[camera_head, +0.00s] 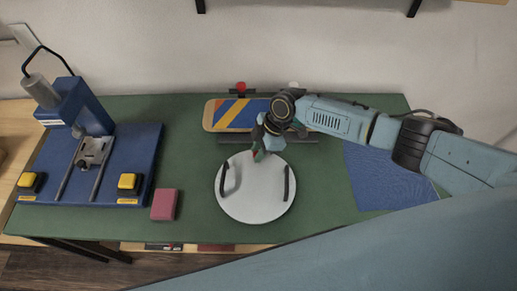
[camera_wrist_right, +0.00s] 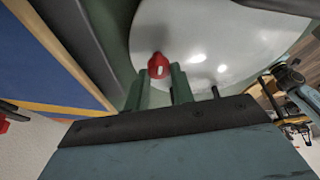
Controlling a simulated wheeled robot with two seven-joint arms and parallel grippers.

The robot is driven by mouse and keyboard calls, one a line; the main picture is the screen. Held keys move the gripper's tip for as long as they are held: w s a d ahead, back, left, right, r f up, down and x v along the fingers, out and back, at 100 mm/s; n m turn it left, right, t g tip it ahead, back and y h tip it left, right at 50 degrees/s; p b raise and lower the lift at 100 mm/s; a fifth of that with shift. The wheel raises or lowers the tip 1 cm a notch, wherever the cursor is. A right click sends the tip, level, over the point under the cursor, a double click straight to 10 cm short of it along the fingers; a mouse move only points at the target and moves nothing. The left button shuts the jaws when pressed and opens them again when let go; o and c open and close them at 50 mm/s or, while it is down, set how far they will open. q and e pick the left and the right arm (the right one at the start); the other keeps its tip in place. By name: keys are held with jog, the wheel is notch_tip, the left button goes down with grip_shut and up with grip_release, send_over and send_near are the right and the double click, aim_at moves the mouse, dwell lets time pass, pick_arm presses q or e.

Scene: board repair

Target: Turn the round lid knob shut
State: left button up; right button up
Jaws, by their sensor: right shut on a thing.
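The round light-grey lid (camera_head: 256,205) lies flat on the green table, with two dark bar handles on top. It also fills the upper middle of the right wrist view (camera_wrist_right: 215,50). A small red knob (camera_wrist_right: 158,66) with a pale mark shows at the lid's edge, at the tip of the green fingers. My right gripper (camera_head: 258,152) reaches down to the lid's far edge and is shut on the red knob. The fingers partly hide the knob in the head view. My left gripper is in neither view.
A striped board (camera_head: 228,114) lies on a rack behind the lid, close to my right gripper. A blue press (camera_head: 85,112) with yellow buttons stands at the left, with a red block (camera_head: 164,204) beside it. A blue mat (camera_head: 376,182) lies at the right.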

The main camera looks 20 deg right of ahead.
jog(key=shift+r+m+p, duration=0.15)
jog(key=shift+m+p, duration=0.55)
jog(key=shift+p, duration=0.2)
jog(key=m+t+p, duration=0.1)
jog(key=m+p, duration=0.2)
jog(key=m+t+h+p, duration=0.1)
jog(key=m+p, duration=0.2)
jog(key=p, duration=0.1)
jog(key=shift+s+a+m+t, duration=0.15)
jog(key=shift+s+m+t, duration=0.05)
jog(key=shift+m+t, duration=0.2)
jog(key=shift+m+t+h+p, duration=0.3)
jog(key=shift+m+h+p, duration=0.1)
jog(key=shift+m+p, duration=0.6)
jog(key=m+h+p, duration=0.1)
jog(key=m+p, duration=0.1)
jog(key=m, duration=0.1)
jog(key=shift+a+t, duration=0.1)
jog(key=shift+t, duration=0.2)
jog(key=m+h+p, duration=0.1)
jog(key=m, duration=0.1)
jog(key=shift+m, duration=0.4)
jog(key=shift+m+h, duration=0.3)
jog(key=shift+m, duration=0.5)
jog(key=shift+w+m, duration=0.1)
jog(key=shift+m, duration=0.2)
